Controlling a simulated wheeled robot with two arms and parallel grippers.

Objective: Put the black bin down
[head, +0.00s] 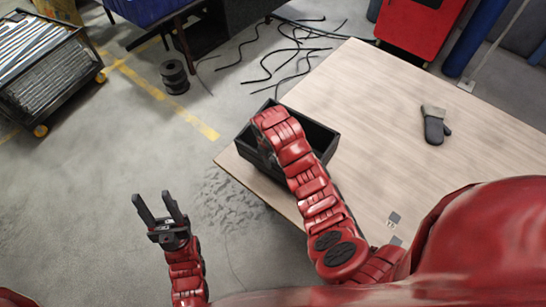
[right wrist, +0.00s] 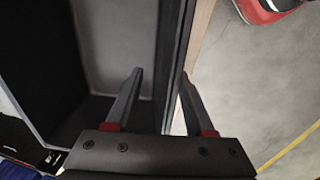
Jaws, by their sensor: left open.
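The black bin (head: 325,137) is an open rectangular box at the near left corner of the wooden table (head: 400,110). It looks upright and seems to rest on the tabletop. My right arm reaches over it and hides part of it and my right gripper in the head view. In the right wrist view, my right gripper (right wrist: 161,76) straddles a side wall of the bin (right wrist: 166,40). One finger is inside, the other outside, with a visible gap between the inner finger and the wall. My left gripper (head: 161,203) is open and empty above the floor, left of the table.
A dark glove (head: 435,128) lies on the right part of the table. The tabletop between bin and glove is clear. A wheeled metal cart (head: 45,75), a black spool (head: 174,77) and loose black cables (head: 285,55) are on the floor beyond. A red cabinet (head: 418,25) stands behind the table.

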